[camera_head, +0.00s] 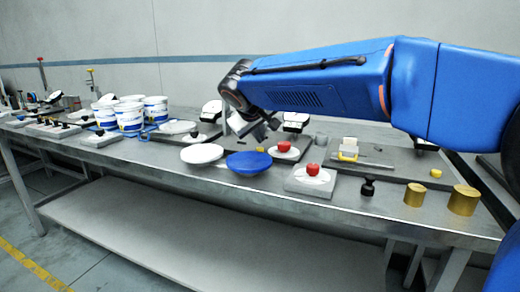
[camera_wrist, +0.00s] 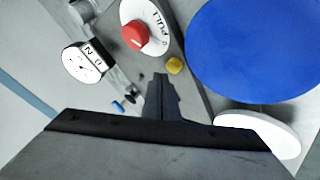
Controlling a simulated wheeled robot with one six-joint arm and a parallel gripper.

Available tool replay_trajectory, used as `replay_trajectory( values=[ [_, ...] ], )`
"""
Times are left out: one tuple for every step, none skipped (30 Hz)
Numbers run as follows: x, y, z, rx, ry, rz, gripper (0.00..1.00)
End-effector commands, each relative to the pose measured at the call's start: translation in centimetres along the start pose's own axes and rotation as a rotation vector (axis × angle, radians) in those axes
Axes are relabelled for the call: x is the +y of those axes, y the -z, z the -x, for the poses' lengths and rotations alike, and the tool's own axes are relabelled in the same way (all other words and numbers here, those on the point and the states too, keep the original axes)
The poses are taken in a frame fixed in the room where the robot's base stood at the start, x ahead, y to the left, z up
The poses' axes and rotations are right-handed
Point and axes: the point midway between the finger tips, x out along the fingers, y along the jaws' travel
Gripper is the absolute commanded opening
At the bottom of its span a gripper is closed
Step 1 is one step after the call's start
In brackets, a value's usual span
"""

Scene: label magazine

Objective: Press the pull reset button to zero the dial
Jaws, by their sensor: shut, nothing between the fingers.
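In the wrist view a small yellow button (camera_wrist: 174,66) sits beside a red knob (camera_wrist: 135,36) on a white round plate marked PULL. A white-faced dial marked N (camera_wrist: 86,62) stands to the left; its needle is too small to read. In the head view the yellow button (camera_head: 260,149), red knob (camera_head: 284,146) and dial (camera_head: 296,119) are on one grey base on the bench. My gripper (camera_wrist: 160,78) is shut and empty, its tip showing just below the yellow button. In the head view my gripper (camera_head: 260,133) hangs over this base; I cannot tell whether it touches.
A blue disc (camera_head: 249,162) and a white disc (camera_head: 203,153) are close in front of the base. Another red knob (camera_head: 313,169) on a block is to the right. White tubs (camera_head: 130,117) stand left; brass cylinders (camera_head: 463,200) stand at the right front.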

Motion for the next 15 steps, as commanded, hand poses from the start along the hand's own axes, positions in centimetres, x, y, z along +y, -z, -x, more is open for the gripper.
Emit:
replay_trajectory(
  values=[
    [0.0,0.0,0.0,0.000,0.000,0.000,0.00],
    [0.0,0.0,0.0,0.000,0.000,0.000,0.00],
    [0.1,0.1,0.1,0.000,0.000,0.000,0.00],
    [0.1,0.1,0.1,0.000,0.000,0.000,0.00],
    [0.2,0.2,0.2,0.001,0.000,0.000,0.00],
    [0.3,0.3,0.5,0.001,-0.001,-0.001,0.00],
    [0.5,0.5,0.6,0.002,-0.001,-0.001,0.00],
    [0.6,0.6,0.8,0.002,-0.001,-0.001,0.00],
    [0.8,0.8,1.0,0.002,0.000,-0.002,0.00],
    [0.9,0.9,1.2,0.002,0.000,-0.002,0.00],
    [1.0,1.0,1.3,0.002,0.000,-0.002,0.00],
    [1.1,1.2,1.6,0.001,0.000,-0.001,0.00],
    [1.3,1.3,1.8,0.001,0.000,-0.001,0.00],
    [1.4,1.4,1.9,0.001,0.000,-0.001,0.00],
    [1.5,1.6,2.1,0.001,0.000,-0.001,0.00]
  ],
)
